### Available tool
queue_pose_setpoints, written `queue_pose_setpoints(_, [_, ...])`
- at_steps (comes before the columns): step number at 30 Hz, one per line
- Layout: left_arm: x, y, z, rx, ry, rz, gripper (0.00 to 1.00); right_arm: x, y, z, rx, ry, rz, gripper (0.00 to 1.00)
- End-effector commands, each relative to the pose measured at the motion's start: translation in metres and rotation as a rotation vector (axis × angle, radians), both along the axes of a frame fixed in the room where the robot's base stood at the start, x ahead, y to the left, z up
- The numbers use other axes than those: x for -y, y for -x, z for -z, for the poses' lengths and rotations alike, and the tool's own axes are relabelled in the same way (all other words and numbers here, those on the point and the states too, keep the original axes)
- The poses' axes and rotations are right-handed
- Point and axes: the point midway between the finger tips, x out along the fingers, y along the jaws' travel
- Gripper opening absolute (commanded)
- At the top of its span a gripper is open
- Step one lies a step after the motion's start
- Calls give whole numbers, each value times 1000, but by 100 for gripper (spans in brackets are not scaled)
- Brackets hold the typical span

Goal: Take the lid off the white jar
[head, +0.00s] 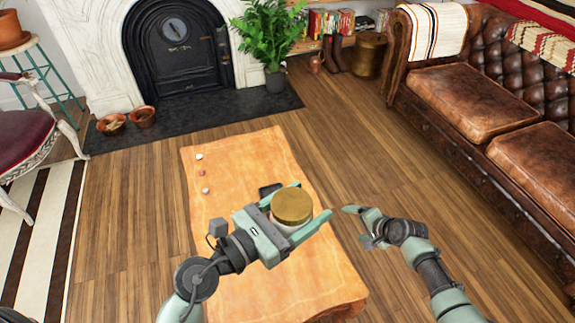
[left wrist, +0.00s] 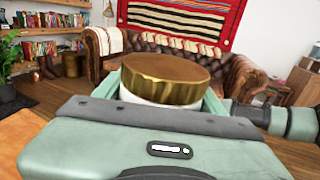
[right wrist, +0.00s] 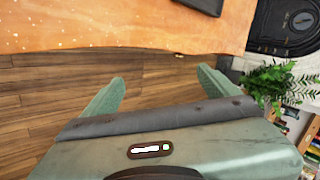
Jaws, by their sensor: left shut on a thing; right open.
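The white jar with its gold lid (head: 292,205) is between the fingers of my left gripper (head: 301,214), above the low wooden table. In the left wrist view the gold lid (left wrist: 165,76) sits on top of the white jar body (left wrist: 140,98), upright, with the fingers on either side of the body below the lid. My left gripper is shut on the jar. Most of the jar body is hidden by the gripper. My right gripper (head: 352,226) is open and empty, to the right of the jar and apart from it; its two fingers (right wrist: 160,95) show spread over the floor.
The wooden table (head: 235,170) carries small pebble-like things (head: 201,173) and a dark flat object (head: 270,188) near the jar. A brown leather sofa (head: 470,95) stands at the right, a black fireplace (head: 178,45) at the back. Open floor lies between table and sofa.

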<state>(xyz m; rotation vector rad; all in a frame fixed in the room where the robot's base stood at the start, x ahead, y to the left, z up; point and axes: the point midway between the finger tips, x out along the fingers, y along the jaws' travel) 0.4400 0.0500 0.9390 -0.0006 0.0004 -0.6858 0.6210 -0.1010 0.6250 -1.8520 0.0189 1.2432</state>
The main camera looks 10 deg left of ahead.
Motion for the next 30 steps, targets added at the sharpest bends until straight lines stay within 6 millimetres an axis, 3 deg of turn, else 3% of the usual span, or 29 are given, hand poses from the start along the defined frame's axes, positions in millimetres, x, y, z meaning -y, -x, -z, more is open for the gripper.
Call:
queue_pose_setpoints(1, [0, 0, -1, 2, 2, 0, 0, -16, -12, -22, 2, -31, -8, 89])
queue_pose_setpoints(7, [0, 0, -1, 2, 2, 0, 0, -74, -35, -100, -34, -147, -43, 89])
queue_pose_setpoints(12, [0, 0, -1, 2, 2, 0, 0, -124, -39, -170, -83, -223, -93, 89])
queue_pose_setpoints(16, [0, 0, -1, 2, 2, 0, 0, -160, -32, -223, -135, -258, -138, 89])
queue_pose_setpoints(23, [0, 0, -1, 2, 2, 0, 0, -215, 10, -315, -256, -249, -231, 89])
queue_pose_setpoints(27, [0, 0, -1, 2, 2, 0, 0, -237, 53, -364, -346, -171, -278, 89])
queue_pose_setpoints(30, [0, 0, -1, 2, 2, 0, 0, -244, 93, -394, -412, -65, -291, 89])
